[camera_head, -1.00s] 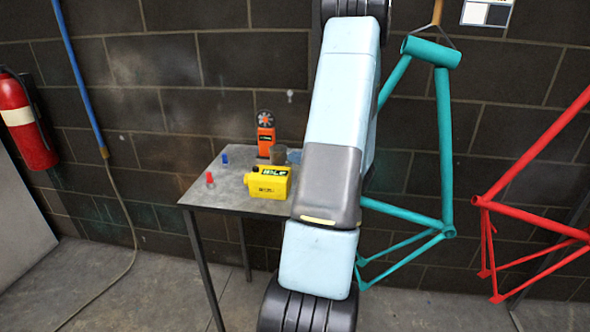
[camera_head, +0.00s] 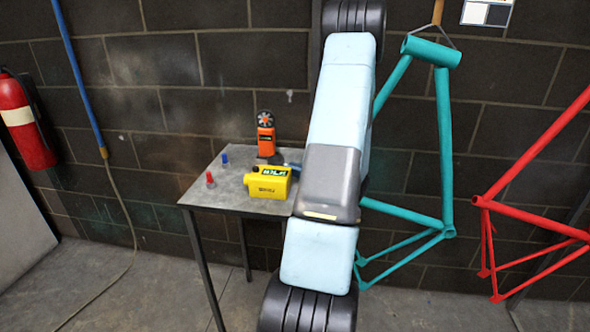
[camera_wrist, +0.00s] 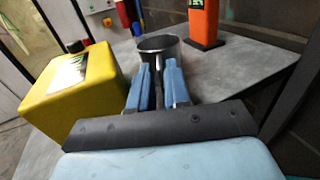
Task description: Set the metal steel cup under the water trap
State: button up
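The metal cup (camera_wrist: 158,43) shows in the wrist view as a grey, upright cup with an open round rim. It is just beyond my gripper's (camera_wrist: 158,72) two blue fingers. The fingers are close together on its near side, with a thin grey part, perhaps a handle, between them. My gripper looks shut on that part. Whether the cup touches the table is unclear. In the head view my arm hides the cup and most of my gripper. I cannot clearly pick out a water trap; a blue pipe with a brass end (camera_head: 103,153) hangs on the left wall.
The grey table (camera_head: 228,194) holds a yellow box (camera_head: 268,184), an orange device (camera_head: 265,137), a red piece (camera_head: 210,178) and a blue piece (camera_head: 225,159). The table's left part is mostly clear. Teal (camera_head: 445,150) and red (camera_head: 530,165) bike frames hang to the right.

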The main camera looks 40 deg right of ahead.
jog(key=shift+o, duration=1.2)
